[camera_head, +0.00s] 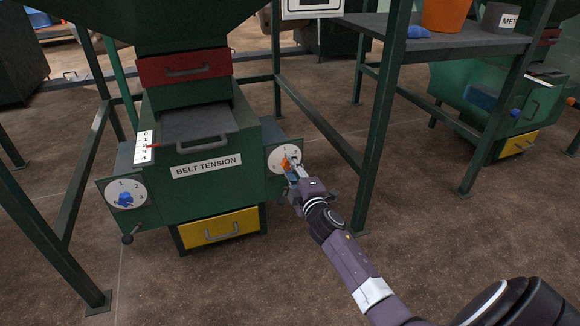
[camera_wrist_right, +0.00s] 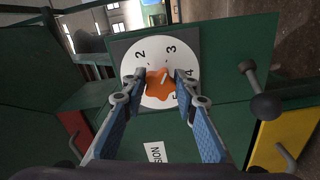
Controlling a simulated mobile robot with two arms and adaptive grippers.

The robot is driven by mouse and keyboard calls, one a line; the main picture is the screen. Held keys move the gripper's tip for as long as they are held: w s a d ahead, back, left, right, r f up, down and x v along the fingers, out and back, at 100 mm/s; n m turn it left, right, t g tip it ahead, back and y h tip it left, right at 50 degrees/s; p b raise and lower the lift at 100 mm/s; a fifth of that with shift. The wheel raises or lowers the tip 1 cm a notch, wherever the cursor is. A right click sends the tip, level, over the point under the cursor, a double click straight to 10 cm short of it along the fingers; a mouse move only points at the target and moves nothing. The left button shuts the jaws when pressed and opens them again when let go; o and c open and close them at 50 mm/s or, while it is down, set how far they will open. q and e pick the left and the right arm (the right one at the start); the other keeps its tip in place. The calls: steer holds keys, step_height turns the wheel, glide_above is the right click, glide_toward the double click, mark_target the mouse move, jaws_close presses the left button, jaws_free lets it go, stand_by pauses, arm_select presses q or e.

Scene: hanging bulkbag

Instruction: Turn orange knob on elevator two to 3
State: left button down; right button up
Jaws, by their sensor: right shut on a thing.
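The orange knob (camera_head: 286,163) sits on a round white dial (camera_head: 276,153) on the right side panel of the green machine marked BELT TENSION. The right wrist view shows the orange knob (camera_wrist_right: 159,84) close up on its dial (camera_wrist_right: 150,52), with numbers 2, 3 and 4 readable. My left gripper is not in view. No elevator number is readable.
A blue knob (camera_head: 125,199) is on the left dial. A red drawer (camera_head: 185,68) and yellow drawer (camera_head: 219,230) belong to the machine. A lever with a black ball (camera_wrist_right: 268,106) stands right of the dial. A green frame leg (camera_head: 372,140) stands close right of my gripper.

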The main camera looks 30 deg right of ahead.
steer(key=o, duration=1.2)
steer(key=shift+c, duration=0.2)
steer(key=v, duration=1.2)
steer(key=shift+f, duration=0.1)
